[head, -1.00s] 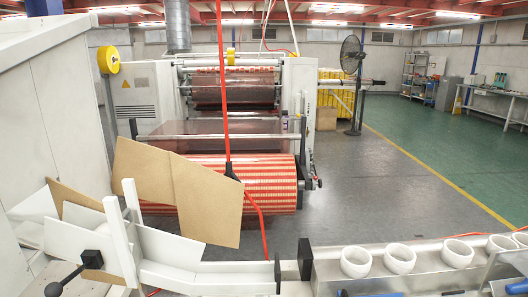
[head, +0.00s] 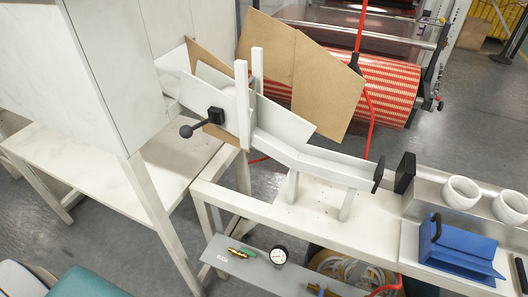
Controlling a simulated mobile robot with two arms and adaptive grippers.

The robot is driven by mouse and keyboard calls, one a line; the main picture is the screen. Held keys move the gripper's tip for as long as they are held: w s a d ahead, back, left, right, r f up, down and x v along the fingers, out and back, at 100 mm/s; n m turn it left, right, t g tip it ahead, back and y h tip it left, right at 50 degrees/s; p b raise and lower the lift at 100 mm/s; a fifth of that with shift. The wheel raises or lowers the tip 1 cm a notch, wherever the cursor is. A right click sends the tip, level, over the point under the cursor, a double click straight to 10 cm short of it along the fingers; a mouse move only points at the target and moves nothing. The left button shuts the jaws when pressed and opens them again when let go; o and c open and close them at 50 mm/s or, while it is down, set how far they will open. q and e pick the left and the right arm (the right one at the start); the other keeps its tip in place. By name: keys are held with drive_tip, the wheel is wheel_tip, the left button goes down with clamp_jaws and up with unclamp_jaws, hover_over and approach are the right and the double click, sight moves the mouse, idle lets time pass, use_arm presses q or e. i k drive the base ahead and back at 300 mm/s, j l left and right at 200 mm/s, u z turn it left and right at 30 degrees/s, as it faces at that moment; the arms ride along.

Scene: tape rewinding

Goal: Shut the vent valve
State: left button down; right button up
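A small brass valve (head: 237,251) with a green lever (head: 249,256) is on a grey panel (head: 215,250) below the white bench, at the lower middle of the head view. The lever looks roughly in line with the brass body. A round white-faced gauge (head: 279,255) is just to its right. Another brass fitting (head: 318,289) shows at the bottom edge, partly cut off. No readable label says which one is the vent valve. Neither of my grippers is in view.
A white bench (head: 322,213) carries a sloping chute (head: 330,165), a blue holder (head: 455,247) and white cups (head: 461,192). A black-knobbed lever (head: 200,123) sticks out from the chute. A red hose (head: 385,289) runs below the bench.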

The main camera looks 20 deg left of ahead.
sight(236, 248)
drive_tip(key=u, duration=0.9)
